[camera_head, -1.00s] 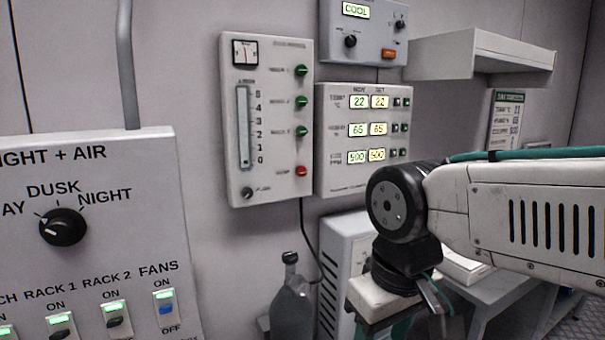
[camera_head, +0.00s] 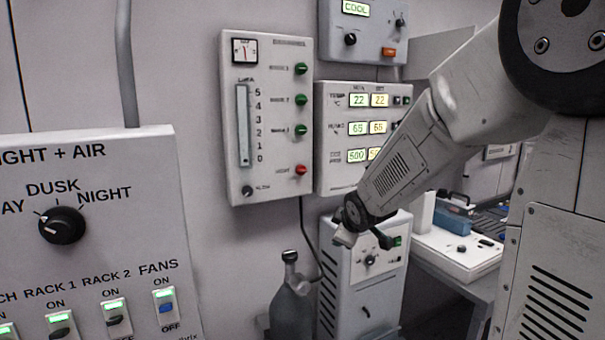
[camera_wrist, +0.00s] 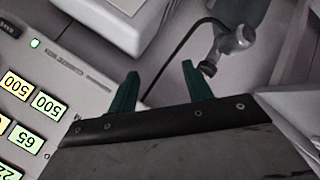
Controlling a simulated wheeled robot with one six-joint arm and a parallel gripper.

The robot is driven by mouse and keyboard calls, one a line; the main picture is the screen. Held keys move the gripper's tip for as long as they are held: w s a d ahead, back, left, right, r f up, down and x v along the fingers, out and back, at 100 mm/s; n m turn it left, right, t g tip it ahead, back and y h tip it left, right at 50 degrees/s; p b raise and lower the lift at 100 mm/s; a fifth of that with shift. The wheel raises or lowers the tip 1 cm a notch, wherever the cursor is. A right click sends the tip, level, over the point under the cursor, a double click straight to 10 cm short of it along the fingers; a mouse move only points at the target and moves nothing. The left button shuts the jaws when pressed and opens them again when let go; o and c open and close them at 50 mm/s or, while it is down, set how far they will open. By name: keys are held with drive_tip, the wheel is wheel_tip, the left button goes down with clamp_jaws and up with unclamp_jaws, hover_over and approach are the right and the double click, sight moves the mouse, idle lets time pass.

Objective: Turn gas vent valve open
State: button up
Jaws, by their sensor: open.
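A dark grey gas bottle (camera_head: 292,307) stands on the floor below the wall panels, with a valve-like top (camera_head: 290,257). That top also shows in the wrist view (camera_wrist: 232,40), beyond and to the right of my fingertips. No label naming a gas vent valve is readable, so I cannot tell for sure whether this is it. My gripper (camera_wrist: 159,72) has two dark green fingers, spread apart with nothing between them.
The white cabinet (camera_head: 345,290) has a small knob panel. The readout panel (camera_head: 334,174) is on the wall, close to my gripper at left in the wrist view (camera_wrist: 62,65). A gauge panel (camera_head: 245,185) hangs beside it. A switch panel (camera_head: 130,190) is at left. A black cable (camera_head: 306,235) hangs near the bottle.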

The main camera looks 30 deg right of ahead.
drive_tip(key=w+r+n+t, duration=0.4)
drive_tip(key=w+n, duration=0.1)
drive_tip(key=w, duration=0.2)
drive_tip(key=n+t+y, duration=0.3)
drive_tip(key=n+t, duration=0.1)
drive_tip(key=n, duration=0.1)
approach(302, 171)
drive_tip(key=w, duration=0.8)
drive_tip(key=shift+w+f, duration=0.1)
drive_tip(key=shift+w, duration=0.1)
drive_tip(key=shift+c, duration=0.3)
drive_tip(key=c, duration=0.9)
